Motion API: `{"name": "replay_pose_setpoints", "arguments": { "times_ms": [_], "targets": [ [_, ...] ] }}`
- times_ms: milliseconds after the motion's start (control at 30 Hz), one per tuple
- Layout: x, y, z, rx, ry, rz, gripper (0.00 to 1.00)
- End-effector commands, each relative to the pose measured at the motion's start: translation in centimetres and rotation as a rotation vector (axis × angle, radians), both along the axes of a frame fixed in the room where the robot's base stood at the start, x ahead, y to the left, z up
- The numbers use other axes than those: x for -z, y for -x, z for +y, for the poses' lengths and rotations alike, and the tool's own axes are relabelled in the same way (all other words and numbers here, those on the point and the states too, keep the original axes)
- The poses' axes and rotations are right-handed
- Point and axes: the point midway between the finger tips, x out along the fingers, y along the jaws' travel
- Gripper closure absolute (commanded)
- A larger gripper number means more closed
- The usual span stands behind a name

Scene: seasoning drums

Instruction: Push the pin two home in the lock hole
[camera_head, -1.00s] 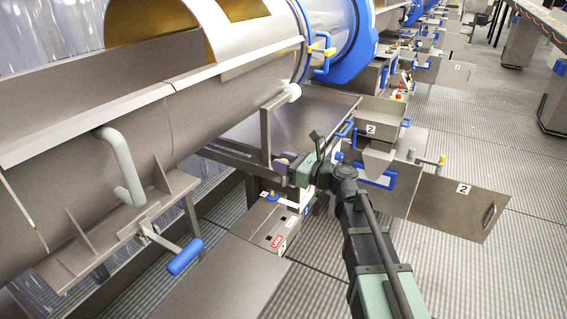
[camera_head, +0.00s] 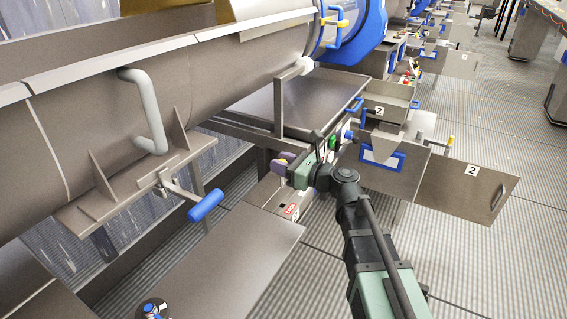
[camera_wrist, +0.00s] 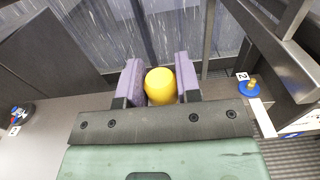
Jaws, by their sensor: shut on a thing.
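My gripper (camera_wrist: 161,88) is shut on a yellow round-topped knob (camera_wrist: 160,86), held between its two purple pads. I take the knob for the head of the pin; its lower part is hidden by the jaws, and no number shows on it. In the wrist view, a blue disc with a brass centre (camera_wrist: 253,88) sits to the right of the jaws, beside a white tag marked 2 (camera_wrist: 241,76). I cannot tell whether this disc is the lock hole. In the head view my gripper (camera_head: 283,164) is small, and its held knob cannot be made out.
A grey bench top (camera_head: 225,262) lies below, with a round blue and dark fitting (camera_head: 152,308) at its near end. A blue-gripped lever (camera_head: 206,205) hangs under the big steel drum (camera_head: 215,75) at left. An open door marked 2 (camera_head: 465,190) stands at right.

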Motion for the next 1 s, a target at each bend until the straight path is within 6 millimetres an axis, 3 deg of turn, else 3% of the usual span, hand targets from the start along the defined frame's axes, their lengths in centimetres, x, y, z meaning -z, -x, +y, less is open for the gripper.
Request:
{"name": "replay_pose_setpoints", "arguments": {
  "times_ms": [167, 600, 1000],
  "targets": [
    [0.9, 0.0, 0.0, 0.000, 0.000, 0.000, 0.93],
    [5.7, 0.0, 0.0, 0.000, 0.000, 0.000, 0.93],
    [5.8, 0.0, 0.0, 0.000, 0.000, 0.000, 0.93]
  ]
}}
